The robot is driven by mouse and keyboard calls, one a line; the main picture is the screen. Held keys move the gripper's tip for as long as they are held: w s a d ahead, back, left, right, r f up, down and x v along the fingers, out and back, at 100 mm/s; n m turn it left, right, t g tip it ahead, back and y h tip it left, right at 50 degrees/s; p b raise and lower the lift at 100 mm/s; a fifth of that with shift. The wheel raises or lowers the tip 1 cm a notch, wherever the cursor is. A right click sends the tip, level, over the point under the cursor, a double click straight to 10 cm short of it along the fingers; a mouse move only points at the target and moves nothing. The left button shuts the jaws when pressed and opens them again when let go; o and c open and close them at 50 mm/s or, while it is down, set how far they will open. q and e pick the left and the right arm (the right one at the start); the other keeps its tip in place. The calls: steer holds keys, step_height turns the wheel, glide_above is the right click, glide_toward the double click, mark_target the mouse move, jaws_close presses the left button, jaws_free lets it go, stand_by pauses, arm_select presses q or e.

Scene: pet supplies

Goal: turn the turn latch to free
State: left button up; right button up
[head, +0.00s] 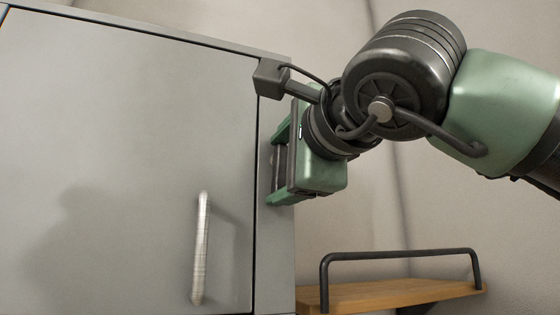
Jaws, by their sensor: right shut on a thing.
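My right gripper (279,165) is at the right edge of the grey cabinet's front, against the narrow frame strip beside the door. Its green fingers, one above the other, are shut on the turn latch. The latch is almost wholly hidden by the gripper, so I cannot tell its angle. The cabinet door (120,130) is flush with the frame and looks closed. A silver bar handle (200,248) stands upright on the door, left of and below the gripper. My left gripper is not in view.
A wooden shelf (385,293) with a black rail (400,255) is on the wall right of the cabinet, below my right arm. The wall between arm and shelf is bare. The space before the door is clear.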

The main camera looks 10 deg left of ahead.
steer(key=shift+n, duration=0.5)
steer(key=o, duration=1.4)
steer(key=shift+w, duration=0.1)
steer(key=b+v, duration=0.3)
steer(key=v, duration=0.4)
steer(key=shift+s+d, duration=0.2)
steer(key=shift+s, duration=0.1)
